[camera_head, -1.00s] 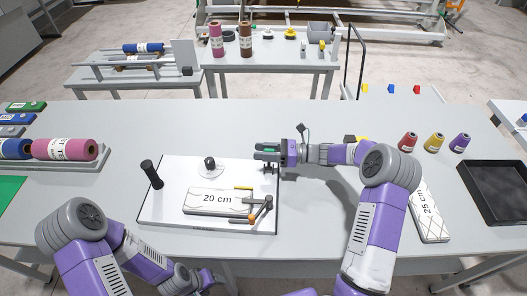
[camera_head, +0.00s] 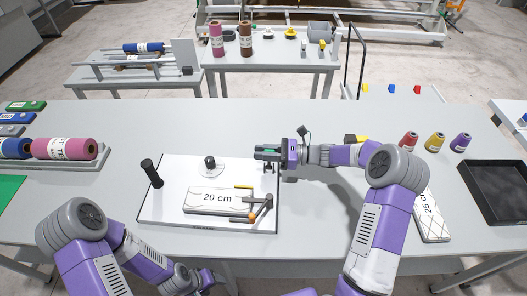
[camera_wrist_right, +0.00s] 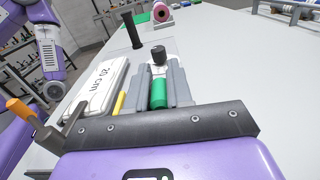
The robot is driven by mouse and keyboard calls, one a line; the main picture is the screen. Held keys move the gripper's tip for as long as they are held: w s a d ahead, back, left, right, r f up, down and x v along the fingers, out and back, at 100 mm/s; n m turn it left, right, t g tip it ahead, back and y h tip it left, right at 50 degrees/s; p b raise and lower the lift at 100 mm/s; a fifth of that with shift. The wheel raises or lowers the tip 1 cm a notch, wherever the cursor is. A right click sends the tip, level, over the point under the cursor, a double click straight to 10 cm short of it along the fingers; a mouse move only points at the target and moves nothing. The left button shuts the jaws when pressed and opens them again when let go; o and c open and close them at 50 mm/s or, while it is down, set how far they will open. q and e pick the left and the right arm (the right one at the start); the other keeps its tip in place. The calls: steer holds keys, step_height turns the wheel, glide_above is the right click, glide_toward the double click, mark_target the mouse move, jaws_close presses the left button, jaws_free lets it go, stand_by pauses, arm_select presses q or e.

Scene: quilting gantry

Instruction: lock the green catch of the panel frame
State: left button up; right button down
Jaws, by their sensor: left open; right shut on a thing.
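The panel frame is a white board with a dark edge (camera_head: 165,215) on the table. The green catch (camera_wrist_right: 158,93) sits between the grey fingers of my right gripper (camera_wrist_right: 160,88) in the right wrist view. In the head view, my right gripper (camera_head: 267,153) reaches in from the right at the board's far right corner, shut on the catch; its fingers mostly hide it. A quilted block marked 20 cm (camera_head: 216,198) lies on the board, beside a lever with an orange knob (camera_head: 251,217). My left gripper (camera_head: 205,279) is low at the bottom edge, away from the board, open, its fingers barely visible.
A black upright handle (camera_head: 152,173) and a black knob (camera_head: 210,162) stand on the board. Thread cones (camera_head: 435,142), a dark tray (camera_head: 495,190) and a 25 cm block (camera_head: 432,215) lie to the right. Fabric rolls (camera_head: 65,149) lie left. The table behind the board is clear.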

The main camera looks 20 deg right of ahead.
steer(key=s+n+b, duration=0.1)
steer(key=n, duration=0.1)
steer(key=shift+s+a+n, duration=0.15)
steer(key=shift+s+n, duration=0.05)
steer(key=shift+n, duration=0.2)
steer(key=shift+s+a+n+b, duration=0.15)
steer(key=shift+s+n+b, duration=0.25)
steer(key=shift+n, duration=0.5)
steer(key=shift+s+a+f+n+b, duration=0.15)
steer(key=shift+s+n+b, duration=0.2)
steer(key=shift+n+b, duration=0.35)
steer(key=shift+s+a+f+n+b, duration=0.15)
steer(key=shift+s+n+b, duration=0.3)
steer(key=shift+n, duration=0.5)
steer(key=shift+s+a+n+b, duration=0.15)
steer(key=shift+s+n+b, duration=0.15)
steer(key=shift+n+b, duration=0.4)
steer(key=shift+s+n, duration=0.1)
steer(key=shift+n, duration=0.15)
steer(key=c, duration=1.1)
jaws_free()
steer(key=shift+o, duration=0.2)
